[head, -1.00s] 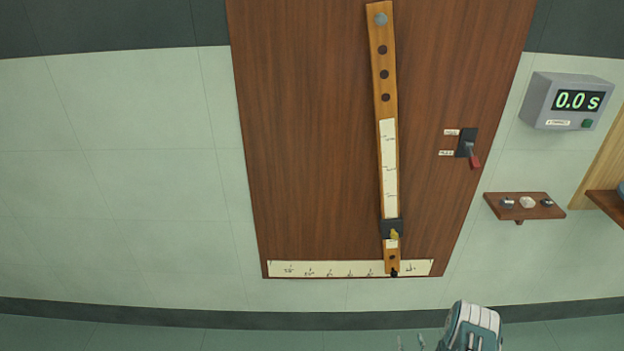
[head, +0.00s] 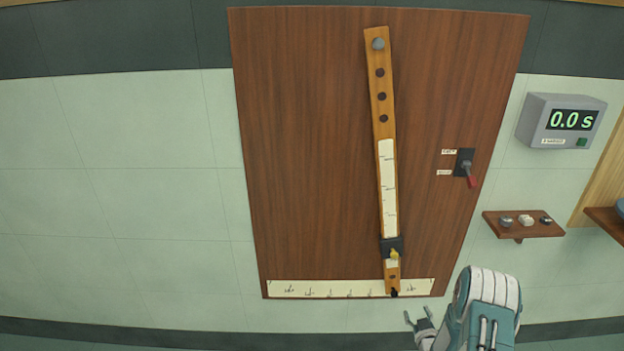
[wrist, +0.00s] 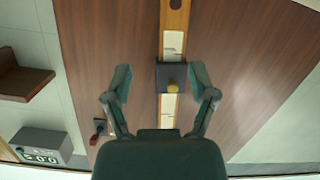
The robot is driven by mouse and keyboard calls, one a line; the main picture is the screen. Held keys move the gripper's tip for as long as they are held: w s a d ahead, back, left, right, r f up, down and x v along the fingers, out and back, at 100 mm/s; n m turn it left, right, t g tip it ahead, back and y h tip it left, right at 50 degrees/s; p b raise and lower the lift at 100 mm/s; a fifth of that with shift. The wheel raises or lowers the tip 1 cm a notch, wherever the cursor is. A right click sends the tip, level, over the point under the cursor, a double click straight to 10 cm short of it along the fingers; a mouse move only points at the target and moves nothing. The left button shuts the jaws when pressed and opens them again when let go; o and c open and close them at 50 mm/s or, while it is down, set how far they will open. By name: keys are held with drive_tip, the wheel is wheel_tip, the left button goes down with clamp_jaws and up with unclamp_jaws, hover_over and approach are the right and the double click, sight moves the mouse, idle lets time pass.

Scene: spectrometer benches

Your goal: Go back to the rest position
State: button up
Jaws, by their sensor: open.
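My gripper (head: 420,318) is at the bottom of the head view, below and right of the pendulum bar's lower end. Its two fingers are spread and nothing is between them. The wooden pendulum bar (head: 382,120) hangs from a grey pivot on the brown board (head: 300,150), slightly tilted. The black block (head: 392,247) sits low on the bar.
A paper scale (head: 330,289) runs along the board's bottom edge. A red-handled switch (head: 467,170) is on the board's right. A grey timer (head: 562,121) reads 0.0 s. A small shelf (head: 520,231) holds three small items. The wall at left is bare.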

drive_tip(key=w+a+r+g+h, duration=0.1)
drive_tip(key=a+r+g, duration=0.1)
drive_tip(key=r, duration=1)
drive_tip(key=a+r+g, duration=0.2)
drive_tip(key=r, duration=1)
drive_tip(key=s+a+r+m+g, duration=0.2)
drive_tip(key=s+a+r, duration=0.3)
drive_tip(key=s+r, duration=0.7)
drive_tip(key=s+a+r+g, duration=0.2)
drive_tip(key=s+a+r, duration=0.1)
drive_tip(key=s, duration=0.9)
drive_tip(key=s+a+r+g+y, duration=0.1)
drive_tip(key=s+a+r+g, duration=0.1)
drive_tip(key=s, duration=1)
drive_tip(key=a+r, duration=0.1)
drive_tip(key=a, duration=0.1)
drive_tip(key=shift+a+m, duration=0.4)
drive_tip(key=shift+d, duration=0.1)
